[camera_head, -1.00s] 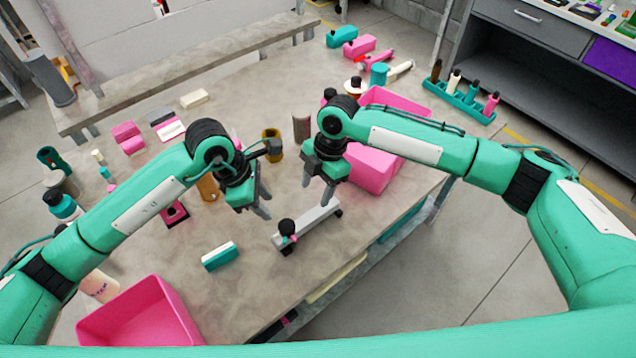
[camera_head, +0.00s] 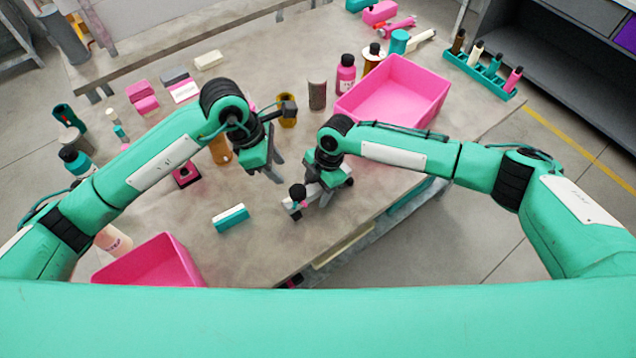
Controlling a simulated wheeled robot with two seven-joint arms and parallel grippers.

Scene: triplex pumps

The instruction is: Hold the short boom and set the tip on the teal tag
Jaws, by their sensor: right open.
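A short pale grey bar with dark ends, likely the short boom (camera_head: 313,194), lies on the table near its front edge. A dark knob with a pink part (camera_head: 297,194) stands at its left end. My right gripper (camera_head: 322,197) is open, fingers down over the bar, and hides part of it. Whether the fingers touch it I cannot tell. My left gripper (camera_head: 275,168) appears open and empty, above the table left of the bar. I cannot make out a teal tag for certain; a teal-and-white block (camera_head: 230,218) lies to the lower left.
Another pink bin (camera_head: 150,262) is at the front left. A yellow-brown cup (camera_head: 287,112) stands behind my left gripper. Bare table surrounds the teal-and-white block.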

